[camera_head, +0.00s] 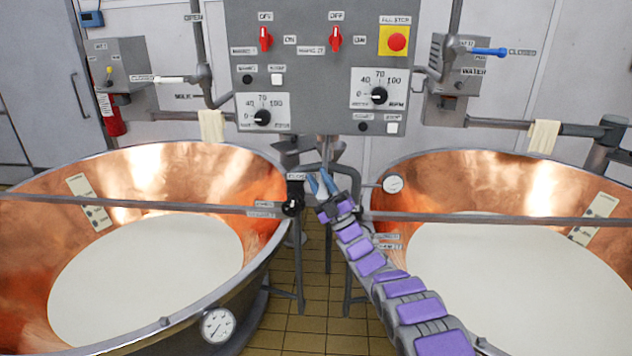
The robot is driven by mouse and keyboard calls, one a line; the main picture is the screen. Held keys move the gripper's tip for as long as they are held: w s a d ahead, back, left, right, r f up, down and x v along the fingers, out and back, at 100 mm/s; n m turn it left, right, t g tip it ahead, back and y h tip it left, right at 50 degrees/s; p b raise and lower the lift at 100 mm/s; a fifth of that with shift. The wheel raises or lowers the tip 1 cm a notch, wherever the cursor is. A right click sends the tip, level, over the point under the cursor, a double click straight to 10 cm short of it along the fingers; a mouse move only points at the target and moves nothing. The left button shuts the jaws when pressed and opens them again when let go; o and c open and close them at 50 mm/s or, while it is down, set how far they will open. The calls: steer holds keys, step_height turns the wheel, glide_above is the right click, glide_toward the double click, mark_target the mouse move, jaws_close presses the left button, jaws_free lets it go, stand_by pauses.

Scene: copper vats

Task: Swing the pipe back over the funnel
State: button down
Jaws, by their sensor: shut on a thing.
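My gripper (320,182) reaches in between the two vats, its blue-grey fingers up at a dark grey pipe (318,168) below the control panel. It is shut on the pipe; the contact is small and partly hidden by my fingers.
Copper vats with white liquid stand at left (150,165) and right (520,185), each with a bar across. A black knobbed fitting (293,195) is left of my gripper. The control panel (320,80) hangs above. Tiled floor (310,330) shows between the vats.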

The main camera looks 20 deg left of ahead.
steer(key=c, duration=1.2)
jaws_free()
steer(key=shift+w+f, duration=0.1)
steer(key=shift+w, duration=0.1)
steer(key=shift+o, duration=1.4)
steer(key=shift+a+f, duration=0.1)
steer(key=shift+a, duration=0.3)
steer(key=shift+s+d, duration=0.1)
steer(key=shift+s+d+f, duration=0.15)
steer(key=shift+d+f, duration=0.3)
steer(key=shift+d, duration=0.1)
steer(key=p+v, duration=0.2)
steer(key=v, duration=1.4)
steer(key=shift+a, duration=0.2)
